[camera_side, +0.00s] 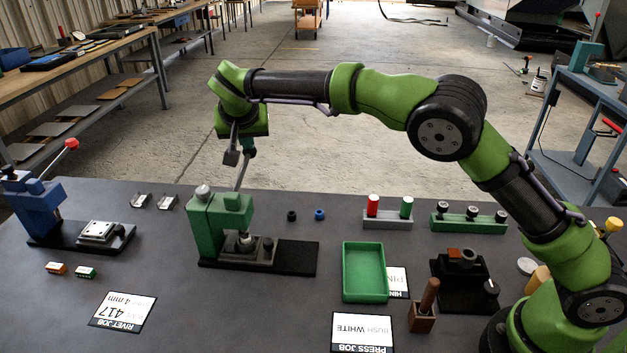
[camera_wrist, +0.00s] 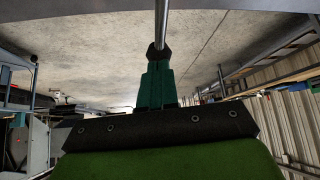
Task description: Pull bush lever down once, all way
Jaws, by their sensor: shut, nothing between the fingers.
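The green bush press (camera_side: 205,224) stands on a black base at the left middle of the table. Its steel lever (camera_side: 241,174) rises from the press, raised and leaning slightly right. My gripper (camera_side: 250,153) is shut, pointing down at the lever's top end. In the wrist view, my teal fingers (camera_wrist: 158,52) are together, and the lever rod (camera_wrist: 162,18) runs straight out beyond their dark tips. The tips appear to touch or nearly touch the lever end; exact contact is unclear.
A blue press (camera_side: 40,210) with a red-knobbed lever stands at the left. Right of the green press lie a black and a blue bush (camera_side: 319,214), a green tray (camera_side: 347,270) and stands with pins (camera_side: 387,218). The table front between the job cards is clear.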

